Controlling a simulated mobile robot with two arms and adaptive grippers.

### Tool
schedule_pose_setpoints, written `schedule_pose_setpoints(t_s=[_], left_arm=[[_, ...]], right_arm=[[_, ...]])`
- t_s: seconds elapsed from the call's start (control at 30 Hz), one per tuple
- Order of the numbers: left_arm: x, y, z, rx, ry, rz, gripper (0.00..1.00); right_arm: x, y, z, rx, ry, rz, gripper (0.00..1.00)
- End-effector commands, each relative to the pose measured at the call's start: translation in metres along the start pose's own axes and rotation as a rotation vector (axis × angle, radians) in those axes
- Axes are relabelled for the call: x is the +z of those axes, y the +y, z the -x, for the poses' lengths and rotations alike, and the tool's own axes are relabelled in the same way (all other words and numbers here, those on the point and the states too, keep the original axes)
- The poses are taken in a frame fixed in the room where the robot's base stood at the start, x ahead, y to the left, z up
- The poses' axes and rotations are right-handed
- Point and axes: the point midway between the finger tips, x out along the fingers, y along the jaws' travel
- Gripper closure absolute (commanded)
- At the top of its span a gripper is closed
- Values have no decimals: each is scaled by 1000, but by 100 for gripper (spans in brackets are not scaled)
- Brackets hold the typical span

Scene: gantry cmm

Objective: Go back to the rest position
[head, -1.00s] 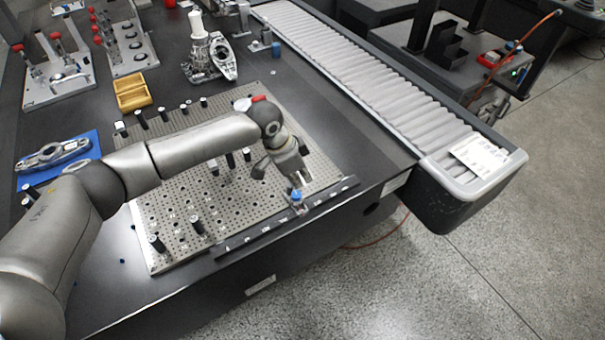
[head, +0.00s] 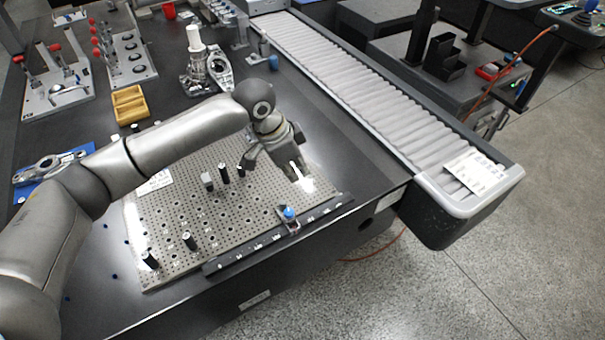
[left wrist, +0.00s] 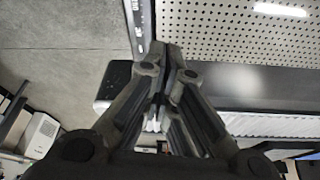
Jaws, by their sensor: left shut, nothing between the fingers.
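My left gripper (head: 297,174) is above the right part of the perforated plate (head: 215,225) in the head view. It is shut and empty. In the left wrist view its fingers (left wrist: 168,50) meet, with the perforated plate (left wrist: 225,30) beyond them at upper right. A small blue-topped piece (head: 289,213) sits on the dark labelled strip (head: 262,248) at the plate's front edge, apart from the gripper. My right gripper is not in view.
Black posts (head: 189,241) stand on the plate. A yellow tray (head: 129,105), a metal part on a blue mat (head: 50,165) and red-knobbed fixtures (head: 60,85) lie farther back and left. A roller conveyor (head: 370,95) runs along the right. Floor is clear at lower right.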

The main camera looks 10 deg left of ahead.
Motion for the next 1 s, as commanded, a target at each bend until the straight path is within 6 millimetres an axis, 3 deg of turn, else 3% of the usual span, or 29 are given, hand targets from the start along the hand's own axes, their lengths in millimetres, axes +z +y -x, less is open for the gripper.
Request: schedule_pose_setpoints(t_s=[0.2,0.33,0.7,0.87,1.0], left_arm=[[0,1,5,1,0,0,100],[0,11,-3,12,7,-6,100],[6,105,-53,55,130,28,100],[18,133,-60,40,187,118,100],[40,149,-62,10,218,230,100]], right_arm=[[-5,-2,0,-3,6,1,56],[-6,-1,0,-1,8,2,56],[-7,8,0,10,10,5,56],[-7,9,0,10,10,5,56],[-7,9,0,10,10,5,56]])
